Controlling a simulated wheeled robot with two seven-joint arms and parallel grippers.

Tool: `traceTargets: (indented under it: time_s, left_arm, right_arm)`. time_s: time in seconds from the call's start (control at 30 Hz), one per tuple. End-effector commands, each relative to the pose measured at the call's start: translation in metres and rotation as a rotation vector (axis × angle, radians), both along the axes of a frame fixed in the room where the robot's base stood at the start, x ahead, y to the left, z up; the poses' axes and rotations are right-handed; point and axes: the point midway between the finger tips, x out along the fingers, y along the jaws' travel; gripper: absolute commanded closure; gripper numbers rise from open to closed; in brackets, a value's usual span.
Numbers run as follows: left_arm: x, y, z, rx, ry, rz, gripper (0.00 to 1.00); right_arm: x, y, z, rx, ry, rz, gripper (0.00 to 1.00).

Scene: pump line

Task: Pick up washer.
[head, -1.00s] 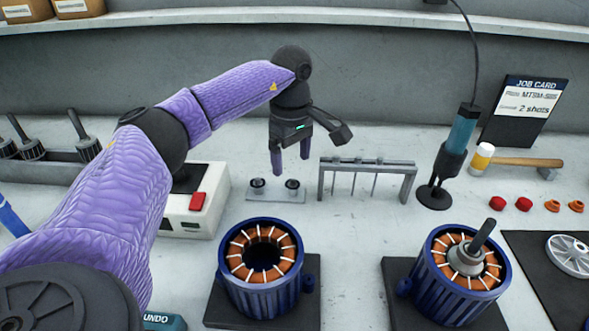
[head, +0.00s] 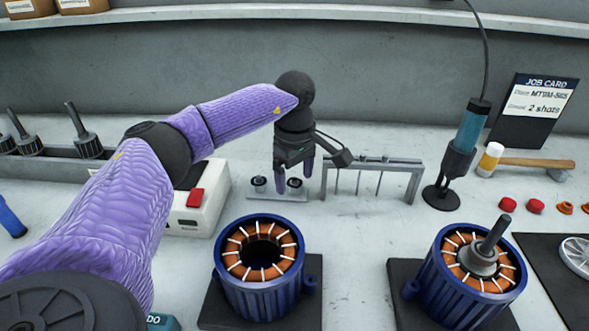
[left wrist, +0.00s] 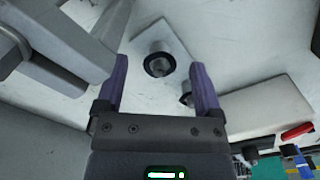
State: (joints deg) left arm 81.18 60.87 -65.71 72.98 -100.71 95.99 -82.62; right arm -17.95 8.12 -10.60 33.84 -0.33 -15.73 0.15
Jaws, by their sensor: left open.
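Two dark rings, which look like washers or bearings, sit on posts of a small grey plate (head: 277,197). One is the left ring (head: 259,182), the other the right ring (head: 295,183). My left gripper (head: 294,178) is open and empty at the right ring, fingers pointing down. In the left wrist view one ring (left wrist: 158,65) lies between the spread fingertips (left wrist: 159,68), with no visible contact. The other ring (left wrist: 186,97) is partly hidden by a finger. My right gripper is not in view.
A grey rack (head: 385,165) with thin hanging pins stands close right of the gripper. A white box (head: 205,215) with a red switch stands left. Two blue stators (head: 262,290) (head: 440,290) are in front. A blue tool (head: 465,140) hangs on a cable at right.

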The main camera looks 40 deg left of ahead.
Motion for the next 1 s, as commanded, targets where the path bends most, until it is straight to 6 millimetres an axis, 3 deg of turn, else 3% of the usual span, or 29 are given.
traceTargets:
  time_s: [0.17, 0.5, 0.83, 1.0]
  left_arm:
    - [0.0, 0.0, 0.0, 0.0, 0.0, 0.0, 0.16]
    - [0.0, 0.0, 0.0, 0.0, 0.0, 0.0, 0.88]
    - [0.001, 0.0, 0.003, 0.0, -0.002, 0.0, 0.91]
    - [0.001, 0.0, 0.056, -0.001, -0.009, 0.0, 0.91]
  right_arm:
    - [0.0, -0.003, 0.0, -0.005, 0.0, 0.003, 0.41]
    - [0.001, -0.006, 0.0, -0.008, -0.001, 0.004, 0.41]
    - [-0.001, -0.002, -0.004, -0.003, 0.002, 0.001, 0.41]
    - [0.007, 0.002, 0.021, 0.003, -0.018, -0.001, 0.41]
